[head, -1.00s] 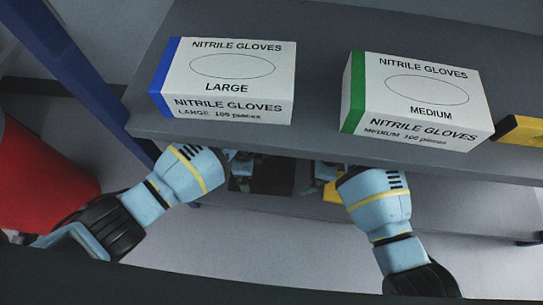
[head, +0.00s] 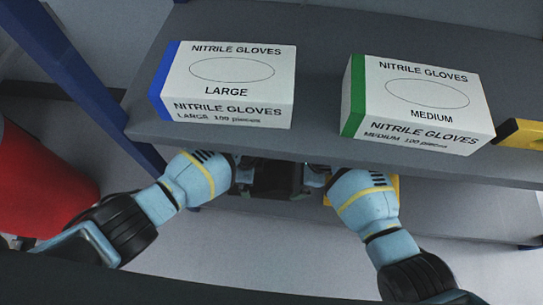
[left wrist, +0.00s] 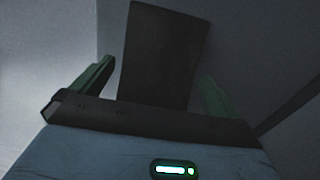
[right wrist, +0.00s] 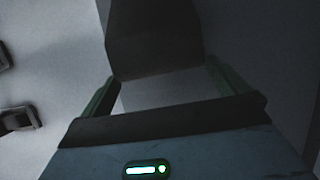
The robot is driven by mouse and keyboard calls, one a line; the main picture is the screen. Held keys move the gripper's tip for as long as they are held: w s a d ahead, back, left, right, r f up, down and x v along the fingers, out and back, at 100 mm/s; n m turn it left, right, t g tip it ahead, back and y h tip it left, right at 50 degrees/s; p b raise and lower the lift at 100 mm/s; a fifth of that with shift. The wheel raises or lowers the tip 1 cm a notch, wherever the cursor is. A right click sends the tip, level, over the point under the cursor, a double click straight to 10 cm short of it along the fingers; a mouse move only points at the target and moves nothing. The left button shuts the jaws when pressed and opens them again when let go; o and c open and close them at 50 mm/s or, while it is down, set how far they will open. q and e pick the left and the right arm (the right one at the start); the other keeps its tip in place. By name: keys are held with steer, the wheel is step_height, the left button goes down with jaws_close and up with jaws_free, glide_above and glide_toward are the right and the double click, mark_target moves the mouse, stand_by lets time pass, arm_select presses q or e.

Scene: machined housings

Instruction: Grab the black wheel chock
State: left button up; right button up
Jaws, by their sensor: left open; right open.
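The black wheel chock (head: 278,178) is on the lower level, between my two grippers and partly hidden under the upper shelf edge. My left gripper (head: 244,178) is at its left side and my right gripper (head: 315,178) at its right side. In the left wrist view the dark chock (left wrist: 160,55) stands between the open green fingers (left wrist: 155,80). In the right wrist view the chock (right wrist: 155,38) shows beyond and partly between the open fingers (right wrist: 160,82). I cannot tell whether any finger touches it.
The upper shelf (head: 240,142) hangs over the work spot. It carries a LARGE glove box (head: 228,85), a MEDIUM glove box (head: 418,103) and a yellow-and-black thing (head: 522,134). A blue post (head: 85,80) and a red container (head: 40,180) are at left. A yellow thing lies behind my right gripper.

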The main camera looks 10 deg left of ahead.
arm_select(q)
steer(key=shift+f, duration=1.35)
arm_select(e)
steer(key=shift+x, duration=1.35)
arm_select(q)
steer(key=c, duration=1.1)
arm_select(e)
steer(key=c, duration=1.1)
